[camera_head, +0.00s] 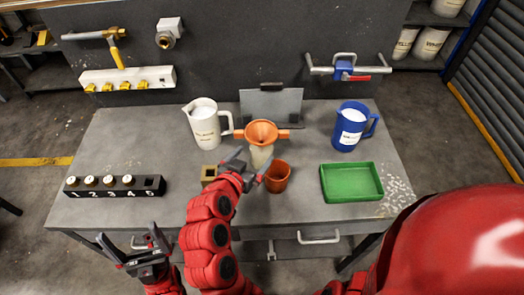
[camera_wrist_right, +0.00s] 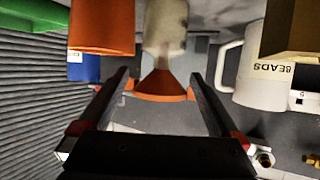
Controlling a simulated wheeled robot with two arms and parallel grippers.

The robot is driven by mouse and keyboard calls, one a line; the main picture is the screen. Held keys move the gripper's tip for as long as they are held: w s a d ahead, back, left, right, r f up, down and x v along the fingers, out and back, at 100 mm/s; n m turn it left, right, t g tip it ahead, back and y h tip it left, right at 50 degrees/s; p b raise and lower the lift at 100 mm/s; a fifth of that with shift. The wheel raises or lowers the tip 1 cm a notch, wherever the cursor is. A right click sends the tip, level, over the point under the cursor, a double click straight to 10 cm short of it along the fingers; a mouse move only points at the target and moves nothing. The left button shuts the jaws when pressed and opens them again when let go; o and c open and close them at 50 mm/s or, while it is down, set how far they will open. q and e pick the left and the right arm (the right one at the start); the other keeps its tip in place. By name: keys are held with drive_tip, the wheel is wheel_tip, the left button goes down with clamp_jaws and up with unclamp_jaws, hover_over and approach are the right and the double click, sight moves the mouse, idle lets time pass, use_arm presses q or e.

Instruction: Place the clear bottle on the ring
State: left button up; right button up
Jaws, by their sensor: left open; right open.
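A pale, see-through bottle (camera_head: 261,157) stands upright below an orange funnel (camera_head: 262,131) at the middle of the bench. In the right wrist view, the bottle (camera_wrist_right: 165,28) and funnel (camera_wrist_right: 160,88) show upside down, ahead of my open fingers. I cannot tell whether funnel and bottle are joined. No separate ring is clear; orange side tabs beside the funnel may belong to a holder. My right gripper (camera_head: 252,162) is open, just in front of the bottle; contact is unclear. My left gripper (camera_head: 147,248) is open and empty near the bench's front left edge.
An orange cup (camera_head: 277,177) stands close right of my right gripper; a tan block (camera_head: 209,174) is left. A white jug (camera_head: 207,126), blue jug (camera_head: 350,128), green tray (camera_head: 351,183) and numbered black rack (camera_head: 115,187) stand around. The bench's left middle is clear.

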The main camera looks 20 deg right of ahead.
sight(260, 147)
drive_tip(key=x, duration=0.2)
drive_tip(key=shift+w+d+f, duration=0.1)
drive_tip(key=shift+w+d, duration=0.05)
drive_tip(key=shift+w, duration=0.05)
drive_tip(key=shift+w+d+f+p, duration=0.1)
drive_tip(key=shift+w+d+p, duration=0.3)
drive_tip(key=shift+p, duration=0.1)
drive_tip(key=p+x, duration=0.1)
drive_tip(key=x, duration=0.2)
drive_tip(key=shift+w+a, duration=0.1)
drive_tip(key=shift+w, duration=0.05)
drive_tip(key=shift+w+d+f+p, duration=0.3)
drive_tip(key=shift+w, duration=0.15)
drive_tip(key=shift+c, duration=0.3)
drive_tip(key=shift+s+a+f, duration=0.1)
drive_tip(key=shift+s, duration=0.05)
clamp_jaws()
